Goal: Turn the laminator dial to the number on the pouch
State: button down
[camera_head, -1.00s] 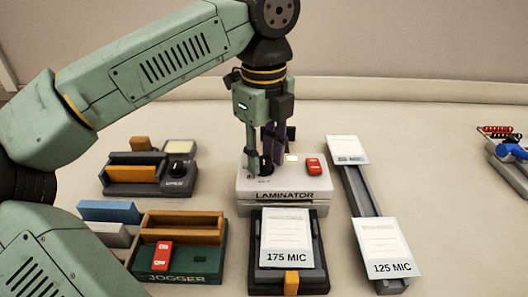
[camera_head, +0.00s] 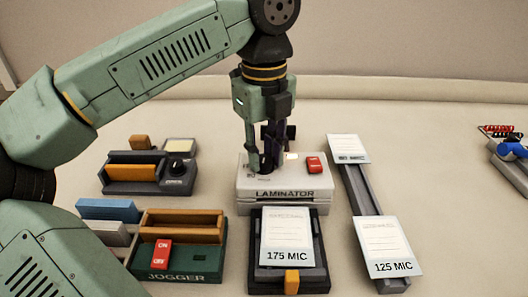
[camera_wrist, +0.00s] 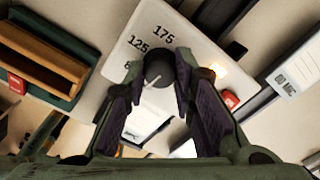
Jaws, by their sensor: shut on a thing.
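The white laminator (camera_head: 284,181) stands mid-table with its name on the front. Its dark round dial (camera_wrist: 159,69) sits on top at the left, between the fingertips of my gripper (camera_wrist: 158,74), which is shut on it. The head view shows my gripper (camera_head: 266,163) coming straight down onto the dial. Labels 175 (camera_wrist: 163,35) and 125 (camera_wrist: 138,43) show beside the dial; a third label is mostly hidden by a finger. A pale line on the dial points toward the lower left of the wrist view, away from 175. A pouch marked 175 MIC (camera_head: 287,235) lies in front of the laminator.
A red switch (camera_head: 314,164) and a lit patch are on the laminator's top right. A grey rail (camera_head: 361,196) at the right bears two other pouches, one marked 125 MIC (camera_head: 388,248). The green jogger (camera_head: 205,262) and another dark device (camera_head: 122,187) stand left.

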jog(key=m, duration=0.3)
jog(key=shift+m+b, duration=0.3)
jog(key=shift+m, duration=0.1)
jog(key=m, duration=1)
jog(key=shift+m, duration=0.4)
jog(key=m, duration=0.3)
jog(key=shift+m, duration=0.3)
jog(key=m, duration=0.3)
jog(key=shift+m, duration=0.3)
jog(key=m+p, duration=0.1)
jog(key=m, duration=0.5)
jog(key=shift+m, duration=0.3)
